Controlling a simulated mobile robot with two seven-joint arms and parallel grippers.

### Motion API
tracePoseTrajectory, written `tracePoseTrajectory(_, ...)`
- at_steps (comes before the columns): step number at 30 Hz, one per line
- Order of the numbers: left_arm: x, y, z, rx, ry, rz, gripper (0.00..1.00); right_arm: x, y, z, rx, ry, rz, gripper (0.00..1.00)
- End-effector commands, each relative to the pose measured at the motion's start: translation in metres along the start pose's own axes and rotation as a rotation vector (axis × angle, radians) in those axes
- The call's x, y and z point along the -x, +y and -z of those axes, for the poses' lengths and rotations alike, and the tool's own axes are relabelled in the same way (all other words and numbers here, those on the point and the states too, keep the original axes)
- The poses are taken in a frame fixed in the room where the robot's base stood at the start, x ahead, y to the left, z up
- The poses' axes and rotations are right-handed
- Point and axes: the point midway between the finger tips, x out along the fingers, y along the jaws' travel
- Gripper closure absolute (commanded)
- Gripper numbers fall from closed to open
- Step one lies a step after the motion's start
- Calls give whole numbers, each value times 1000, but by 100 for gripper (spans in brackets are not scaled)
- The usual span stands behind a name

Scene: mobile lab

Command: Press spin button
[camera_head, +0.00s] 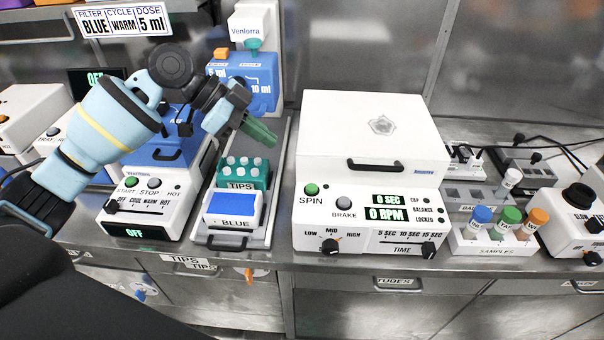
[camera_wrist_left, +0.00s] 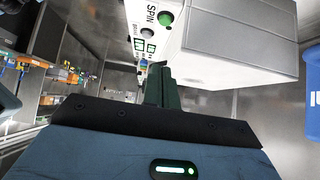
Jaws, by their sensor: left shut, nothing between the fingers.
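The centrifuge (camera_head: 372,140) is a white box with a closed lid and a black handle. The green SPIN button (camera_head: 312,189) is at the left of its front panel, above the word SPIN; it also shows near the top of the left wrist view (camera_wrist_left: 165,18). The grey BRAKE button (camera_head: 344,203) is to its right. The displays read 0 SEC and 0 RPM (camera_head: 387,214). My left gripper (camera_head: 262,133) has its green fingers shut and empty, above the tips rack and left of the centrifuge, apart from the button. Its fingers also show in the left wrist view (camera_wrist_left: 160,85).
A green tips rack (camera_head: 243,172) and a blue filter box (camera_head: 232,208) stand left of the centrifuge. A heater-like unit with START and STOP buttons (camera_head: 140,195) is further left. A samples rack (camera_head: 495,242) with blue, green and orange capped tubes is at the right.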

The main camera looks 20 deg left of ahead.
Motion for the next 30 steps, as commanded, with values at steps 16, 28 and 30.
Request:
tracePoseTrajectory(16,-70,0,1,0,1,-2,100,3,1,4,4,6,-2,58)
tracePoseTrajectory(28,-122,0,-21,2,-1,0,100,4,2,13,4,22,-4,58)
tracePoseTrajectory(30,-125,0,-25,1,0,0,100,4,1,14,2,23,-4,58)
